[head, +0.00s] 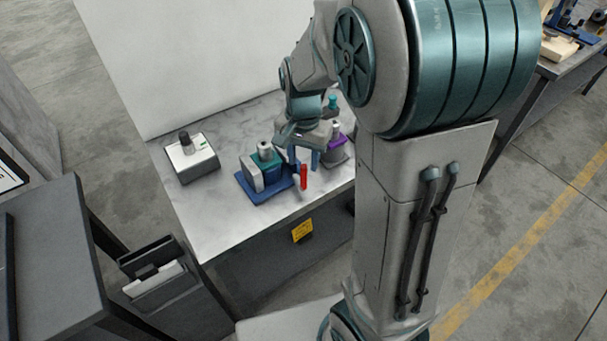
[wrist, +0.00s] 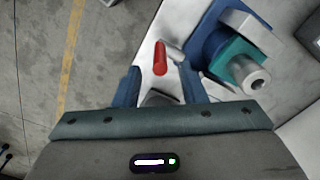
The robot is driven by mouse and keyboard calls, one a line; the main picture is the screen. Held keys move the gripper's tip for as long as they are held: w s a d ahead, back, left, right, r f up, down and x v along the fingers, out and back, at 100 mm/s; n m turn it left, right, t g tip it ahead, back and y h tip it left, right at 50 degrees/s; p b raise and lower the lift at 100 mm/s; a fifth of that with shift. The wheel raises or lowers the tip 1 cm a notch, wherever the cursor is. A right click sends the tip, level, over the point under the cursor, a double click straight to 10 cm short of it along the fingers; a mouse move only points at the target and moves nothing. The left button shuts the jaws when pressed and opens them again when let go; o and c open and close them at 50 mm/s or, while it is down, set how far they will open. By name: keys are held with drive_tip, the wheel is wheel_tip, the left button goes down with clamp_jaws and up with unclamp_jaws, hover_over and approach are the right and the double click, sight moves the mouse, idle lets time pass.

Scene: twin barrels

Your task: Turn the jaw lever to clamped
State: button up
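The jaw lever is a red handle (head: 303,177) at the front right of a blue-based fixture (head: 248,190) on the table. In the wrist view, the red lever (wrist: 160,58) lies between and just beyond my blue fingertips, with a visible gap on each side. The fixture has grey blocks and a teal part (wrist: 241,68) around a light grey barrel (wrist: 256,82). My gripper (head: 304,159) is open and empty, pointing down at the lever; its fingers also show in the wrist view (wrist: 159,72). Whether a finger touches the lever is unclear.
A purple-based unit (head: 337,155) with a second barrel stands close right of my gripper, partly hidden by my arm. A white box with a dark knob (head: 192,157) sits at the table's left. The table's front left (head: 215,225) is clear. A white panel (head: 200,60) rises behind.

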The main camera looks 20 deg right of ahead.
sight(303, 185)
wheel_tip(303, 185, down, 7)
drive_tip(key=shift+r, duration=0.2)
clamp_jaws()
